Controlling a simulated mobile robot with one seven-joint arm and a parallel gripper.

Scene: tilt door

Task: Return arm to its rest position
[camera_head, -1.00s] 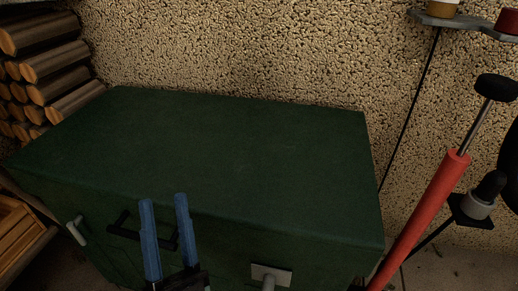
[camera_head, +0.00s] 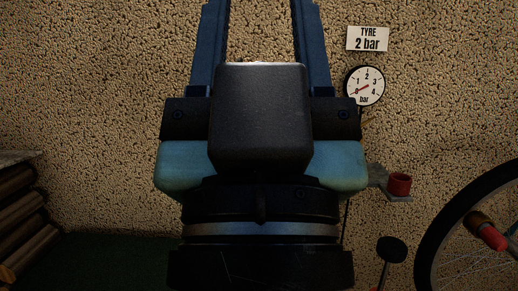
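My gripper (camera_head: 262,40) is large in the middle of the head view, with its two blue fingers pointing up. The fingers are wide apart, with only wall showing between them; their tips are cut off or end at the top edge. It is raised in front of the pebbled wall, close to the camera. The dark green box (camera_head: 110,262) shows only as a dim strip at the lower left. The box's front, with its handle, is out of view.
A round pressure gauge (camera_head: 364,87) and a "TYRE 2 bar" sign (camera_head: 367,39) are on the wall at right. A red cup (camera_head: 399,185) sits on a small shelf. A pump handle (camera_head: 391,249) and a wheel (camera_head: 440,225) stand lower right. Stacked logs (camera_head: 25,215) are at left.

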